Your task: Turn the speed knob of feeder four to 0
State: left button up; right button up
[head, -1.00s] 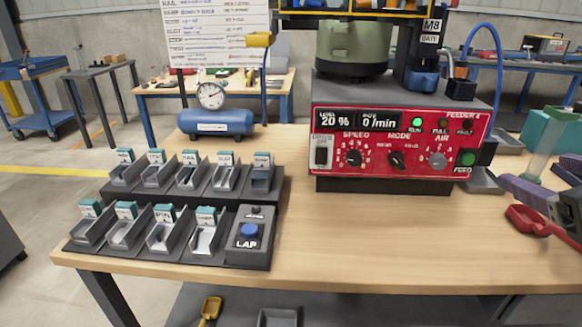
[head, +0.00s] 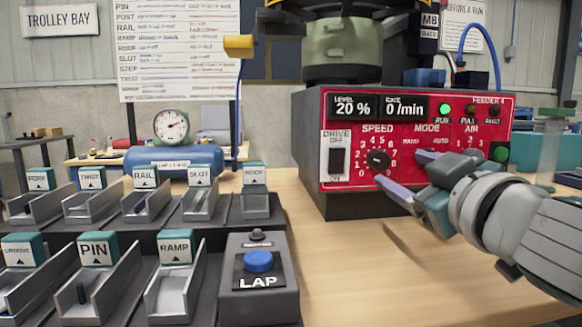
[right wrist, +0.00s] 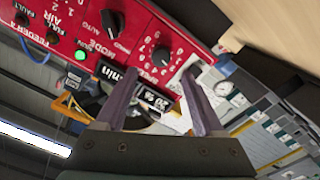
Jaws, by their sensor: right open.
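Feeder four's red control panel (head: 330,191) faces me. Its black speed knob (head: 377,160) has a dial of white numbers around it; I cannot read its setting surely. My right gripper (head: 399,167) is open in front of the panel, one finger just below the speed knob, the other near the mode knob. In the right wrist view, the speed knob (right wrist: 161,56) shows ahead, between the lines of the two open fingers (right wrist: 151,72); they do not hold it. The display (head: 377,107) reads level 20 % and rate 0/min. My left gripper is out of view.
The mode knob (right wrist: 112,22) sits close beside the speed knob. The drive switch (head: 338,160) is left of it. A lit green run lamp (head: 443,109) is above. Labelled part trays (head: 95,285) and a LAP button (head: 258,261) stand at the left. Bare table lies between.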

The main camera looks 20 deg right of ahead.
aim_at(381, 161)
jog(key=b+x, duration=0.1)
jog(key=x, duration=0.5)
jog(key=shift+w, duration=0.4)
jog(key=shift+c, duration=0.2)
grip_shut()
